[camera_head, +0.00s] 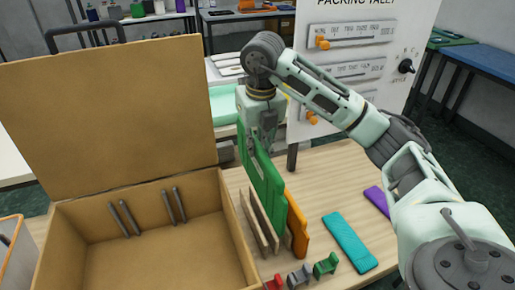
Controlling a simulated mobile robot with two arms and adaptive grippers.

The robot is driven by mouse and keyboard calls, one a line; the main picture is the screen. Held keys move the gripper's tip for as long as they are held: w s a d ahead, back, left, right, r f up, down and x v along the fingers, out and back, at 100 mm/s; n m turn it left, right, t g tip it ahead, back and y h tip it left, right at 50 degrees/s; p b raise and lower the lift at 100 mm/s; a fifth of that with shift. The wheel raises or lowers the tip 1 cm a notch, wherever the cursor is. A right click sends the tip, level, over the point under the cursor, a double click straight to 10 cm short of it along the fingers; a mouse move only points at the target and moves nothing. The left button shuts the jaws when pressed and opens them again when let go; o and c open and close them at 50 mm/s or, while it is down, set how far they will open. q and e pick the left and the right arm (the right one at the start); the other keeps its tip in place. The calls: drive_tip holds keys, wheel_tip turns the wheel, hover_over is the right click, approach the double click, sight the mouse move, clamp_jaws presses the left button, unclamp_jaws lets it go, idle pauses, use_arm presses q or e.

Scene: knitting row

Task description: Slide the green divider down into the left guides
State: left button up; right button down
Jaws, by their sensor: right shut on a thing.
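The green divider (264,185) is upright, to the right of an open tan box (225,205). My right gripper (258,140) is shut on its top edge. The divider's lower part is at the wooden slatted rack (255,222); I cannot tell whether it is clear of the slot. Inside the box, the left guides (124,219) are a pair of grey bars on the back wall. A second pair, the right guides (174,205), is beside them. Both pairs are empty. The near ends of the box are cut off. My left gripper is not in view.
An orange divider (297,225) stands in the rack just right of the green one. A teal piece (349,242) and a purple piece (377,200) lie on the table. Small red, grey and green clips (325,265) sit in front. The box's raised lid (110,115) stands behind it.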

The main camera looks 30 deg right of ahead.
drive_tip(key=shift+r+p, duration=4.05)
drive_tip(key=shift+r, duration=0.95)
